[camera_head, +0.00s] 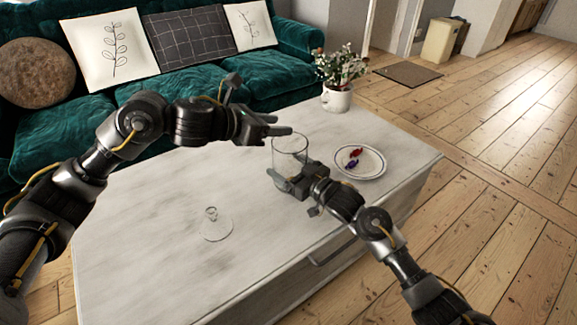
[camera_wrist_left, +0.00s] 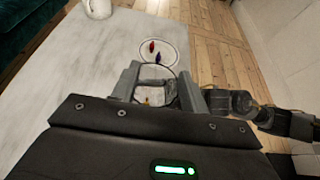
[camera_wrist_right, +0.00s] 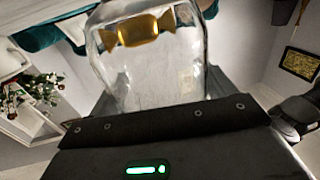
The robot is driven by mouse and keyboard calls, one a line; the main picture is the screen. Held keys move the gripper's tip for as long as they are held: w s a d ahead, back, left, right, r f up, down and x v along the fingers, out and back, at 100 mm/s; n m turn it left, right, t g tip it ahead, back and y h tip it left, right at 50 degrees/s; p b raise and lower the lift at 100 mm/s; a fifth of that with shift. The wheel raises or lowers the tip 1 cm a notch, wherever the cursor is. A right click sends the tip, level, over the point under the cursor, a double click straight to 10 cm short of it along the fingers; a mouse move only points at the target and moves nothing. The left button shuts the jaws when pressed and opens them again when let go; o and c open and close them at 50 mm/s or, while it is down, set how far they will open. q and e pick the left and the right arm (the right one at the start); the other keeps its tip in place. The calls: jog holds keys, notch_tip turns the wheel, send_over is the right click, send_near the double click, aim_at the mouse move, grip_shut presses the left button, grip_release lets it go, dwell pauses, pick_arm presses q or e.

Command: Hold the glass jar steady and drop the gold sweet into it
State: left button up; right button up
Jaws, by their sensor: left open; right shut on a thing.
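The clear glass jar (camera_head: 290,152) stands near the right part of the white table. My right gripper (camera_head: 284,184) is shut on its lower part; the jar also fills the right wrist view (camera_wrist_right: 150,75). My left gripper (camera_head: 281,125) is open just above the jar's mouth, its fingers spread in the left wrist view (camera_wrist_left: 158,82). The gold sweet (camera_wrist_right: 145,28) shows within the jar's outline, clear of my left fingers. It is a small gold spot (camera_wrist_left: 147,102) in the left wrist view. I cannot tell whether it is resting or falling. It is hidden in the head view.
A white plate (camera_head: 372,168) with a red sweet (camera_head: 356,153) and a purple sweet (camera_head: 351,164) lies right of the jar. A glass lid (camera_head: 216,228) lies at the table's front left. A potted plant (camera_head: 338,98) stands at the back. The table's left part is free.

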pick_arm(q)
jog(key=v, duration=0.8)
jog(key=shift+d+f, duration=0.1)
pick_arm(e)
jog(key=o, duration=1.3)
jog(key=v, duration=1.2)
